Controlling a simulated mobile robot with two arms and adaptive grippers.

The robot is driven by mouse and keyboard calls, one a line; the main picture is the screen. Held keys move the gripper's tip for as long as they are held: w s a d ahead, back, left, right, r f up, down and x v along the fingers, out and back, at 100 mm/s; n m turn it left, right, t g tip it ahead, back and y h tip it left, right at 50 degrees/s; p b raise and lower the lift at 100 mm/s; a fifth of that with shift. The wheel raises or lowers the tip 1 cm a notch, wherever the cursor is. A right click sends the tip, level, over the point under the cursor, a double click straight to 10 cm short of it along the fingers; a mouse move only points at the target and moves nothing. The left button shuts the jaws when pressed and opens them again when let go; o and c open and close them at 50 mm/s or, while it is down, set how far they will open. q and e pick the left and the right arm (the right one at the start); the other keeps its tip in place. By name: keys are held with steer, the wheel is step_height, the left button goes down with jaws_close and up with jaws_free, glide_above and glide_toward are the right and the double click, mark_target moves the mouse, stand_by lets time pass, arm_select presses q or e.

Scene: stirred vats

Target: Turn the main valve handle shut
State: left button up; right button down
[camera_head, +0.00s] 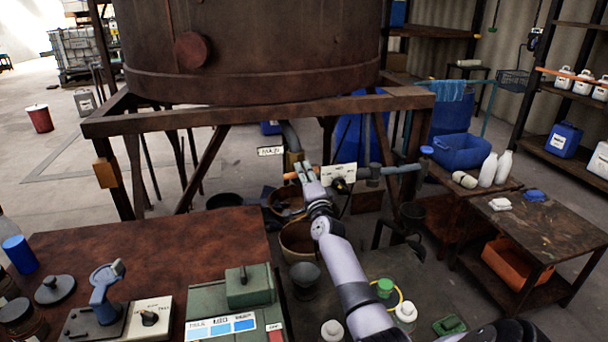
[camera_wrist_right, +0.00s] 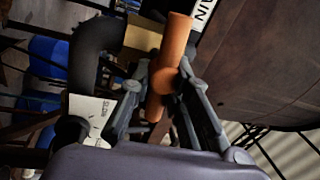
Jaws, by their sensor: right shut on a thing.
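The main valve's orange handle (camera_head: 290,175) is under the big rusty vat, below a white sign (camera_head: 270,151) that reads MAIN. Its brass-coloured valve body (camera_head: 293,159) sits on a dark bent pipe (camera_head: 290,135). My right gripper (camera_head: 305,172) reaches up to the handle from the front. In the right wrist view the handle (camera_wrist_right: 170,60) lies between the two fingers of my gripper (camera_wrist_right: 160,92), which are closed on it. The gripper hides part of the handle in the head view. My left gripper is not in view.
The rusty vat (camera_head: 250,45) rests on a brown frame (camera_head: 200,118) just above. A white card (camera_head: 339,173) and a grey pipe with a blue-grey cross-piece (camera_head: 375,172) stand right of the gripper. Buckets (camera_head: 298,240) are below. A rust-brown table (camera_head: 150,245) is at left.

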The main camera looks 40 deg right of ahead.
steer(key=shift+m+h, duration=0.3)
steer(key=shift+m, duration=0.5)
steer(key=shift+r+m, duration=0.1)
steer(key=shift+m, duration=0.2)
steer(key=c, duration=1.5)
jaws_free()
steer(key=shift+c, duration=0.2)
steer(key=shift+s+a, duration=0.1)
steer(key=v, duration=1.2)
